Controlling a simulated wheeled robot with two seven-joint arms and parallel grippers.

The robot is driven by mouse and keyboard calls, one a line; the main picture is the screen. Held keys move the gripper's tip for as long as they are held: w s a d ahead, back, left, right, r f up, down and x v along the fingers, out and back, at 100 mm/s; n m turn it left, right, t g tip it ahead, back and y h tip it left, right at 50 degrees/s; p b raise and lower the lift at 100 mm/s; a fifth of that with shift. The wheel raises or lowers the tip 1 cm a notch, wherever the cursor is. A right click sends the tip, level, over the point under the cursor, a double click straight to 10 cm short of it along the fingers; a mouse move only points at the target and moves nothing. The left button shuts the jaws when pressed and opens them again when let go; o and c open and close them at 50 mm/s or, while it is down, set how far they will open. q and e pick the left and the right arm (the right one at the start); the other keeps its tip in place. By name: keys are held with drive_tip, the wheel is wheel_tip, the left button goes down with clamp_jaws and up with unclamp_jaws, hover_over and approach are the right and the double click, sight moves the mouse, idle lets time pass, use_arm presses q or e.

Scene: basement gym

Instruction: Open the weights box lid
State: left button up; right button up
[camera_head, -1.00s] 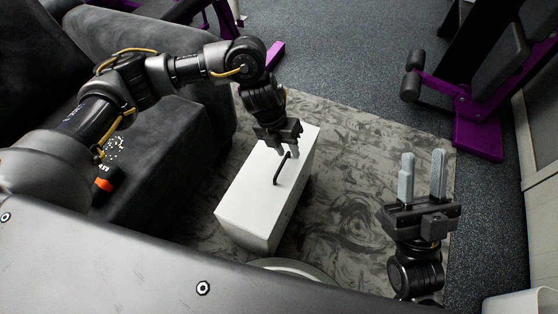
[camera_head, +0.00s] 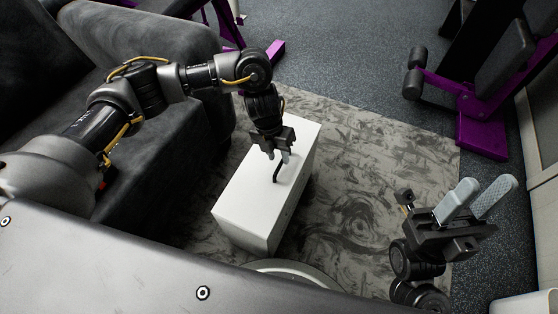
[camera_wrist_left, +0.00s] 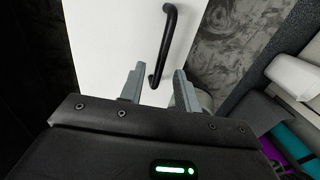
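The weights box is a long white box (camera_head: 245,205) on the patterned rug, with its lid closed. A black bar handle (camera_head: 277,173) stands on its top; it also shows in the left wrist view (camera_wrist_left: 165,45). My left gripper (camera_head: 276,157) is above the box at the handle. In the left wrist view its fingers (camera_wrist_left: 155,85) are apart, with the handle's near end between or just beyond them; I cannot tell whether they touch it. My right gripper (camera_head: 480,200) is open and empty, off to the right over the rug's edge.
A dark sofa (camera_head: 160,50) stands close on the left of the box. Purple and black gym machines (camera_head: 480,110) stand at the back right. The patterned rug (camera_head: 370,150) right of the box is clear. A pale round object (camera_head: 290,270) lies in front of the box.

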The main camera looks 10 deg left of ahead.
use_arm(q)
drive_tip(key=shift+d+f, duration=0.2)
drive_tip(key=shift+f, duration=0.75)
clamp_jaws()
